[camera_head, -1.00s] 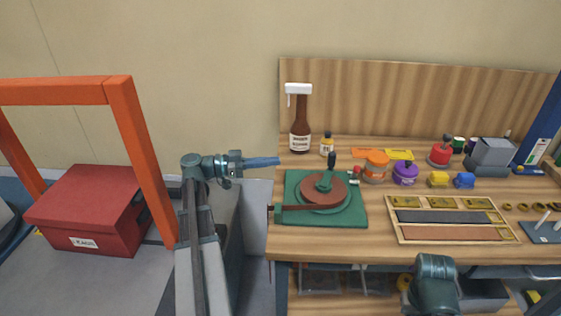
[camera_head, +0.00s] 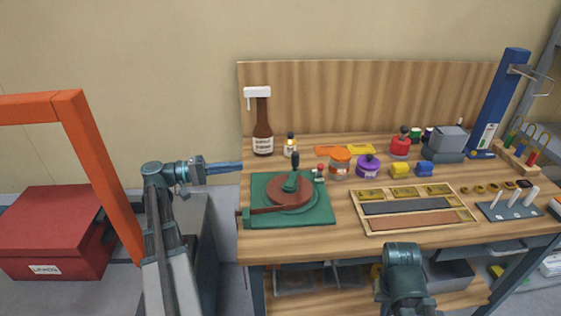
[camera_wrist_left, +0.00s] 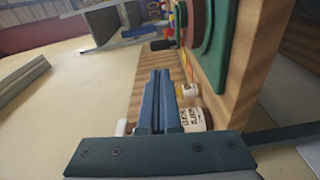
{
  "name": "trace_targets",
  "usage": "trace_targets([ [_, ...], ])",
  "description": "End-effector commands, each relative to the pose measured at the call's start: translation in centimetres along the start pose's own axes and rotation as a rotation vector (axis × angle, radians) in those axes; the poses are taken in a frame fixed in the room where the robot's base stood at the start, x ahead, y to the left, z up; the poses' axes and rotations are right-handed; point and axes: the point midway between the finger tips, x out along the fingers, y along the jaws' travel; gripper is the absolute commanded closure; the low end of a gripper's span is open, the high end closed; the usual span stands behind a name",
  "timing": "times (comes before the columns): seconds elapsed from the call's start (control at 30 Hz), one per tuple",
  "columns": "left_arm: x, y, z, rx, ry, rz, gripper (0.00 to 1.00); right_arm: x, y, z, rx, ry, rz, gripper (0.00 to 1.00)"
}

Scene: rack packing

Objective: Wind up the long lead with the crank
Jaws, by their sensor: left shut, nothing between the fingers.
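The winder stands at the bench's left end: a green base plate (camera_head: 318,216) with a round reddish-brown reel (camera_head: 305,195) on it. A dark upright crank knob (camera_head: 295,160) rises from a green crank arm on the reel. A dark brown strip, which may be the lead, runs from the reel left to a small green block (camera_head: 246,217). My left gripper (camera_head: 238,166) is shut and empty, its blue fingers level by the bench's left edge, apart from the crank. In the left wrist view its fingers (camera_wrist_left: 157,90) lie together, with the green plate (camera_wrist_left: 207,35) at upper right.
A brown bottle (camera_head: 262,138) and a small bottle (camera_head: 290,146) stand behind the winder. An orange-lidded jar (camera_head: 339,163) and a purple pot (camera_head: 368,167) are to its right, then a wooden tray (camera_head: 365,221). My right arm shows at bottom, its gripper unseen.

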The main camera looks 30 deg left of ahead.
Motion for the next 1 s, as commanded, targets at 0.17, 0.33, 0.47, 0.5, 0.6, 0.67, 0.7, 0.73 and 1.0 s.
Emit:
trace_targets([
  [0.17,0.0,0.0,0.0,-0.083,-0.005,0.0,1.0,0.0,0.0,0.0,0.0,0.0,0.0,1.0],
  [0.33,0.4,0.0,0.1,-0.087,-0.006,0.0,1.0,0.0,0.0,0.0,0.0,0.0,0.0,1.0],
  [0.47,2.0,0.0,0.1,-0.086,-0.008,0.0,1.0,0.0,0.0,0.0,0.0,0.0,0.0,1.0],
  [0.5,2.6,0.0,0.2,-0.085,-0.008,0.0,1.0,0.0,0.0,0.0,0.0,0.0,0.0,1.0],
  [0.6,4.7,0.0,0.2,-0.085,-0.009,0.0,1.0,0.0,0.0,0.0,0.0,0.0,0.0,1.0],
  [0.67,6.0,0.0,0.2,-0.085,-0.009,0.0,1.0,0.0,0.0,0.0,0.0,0.0,0.0,1.0],
  [0.7,6.8,0.0,0.2,-0.084,-0.009,0.0,1.0,0.1,0.0,0.0,0.0,0.0,0.0,1.0],
  [0.73,7.4,0.0,0.2,-0.084,-0.009,0.0,1.0,0.1,0.0,0.0,0.0,0.0,0.0,1.0],
  [1.0,11.9,0.0,0.1,-0.084,-0.008,0.0,1.0,0.1,0.0,0.0,0.0,0.0,0.0,1.0],
])
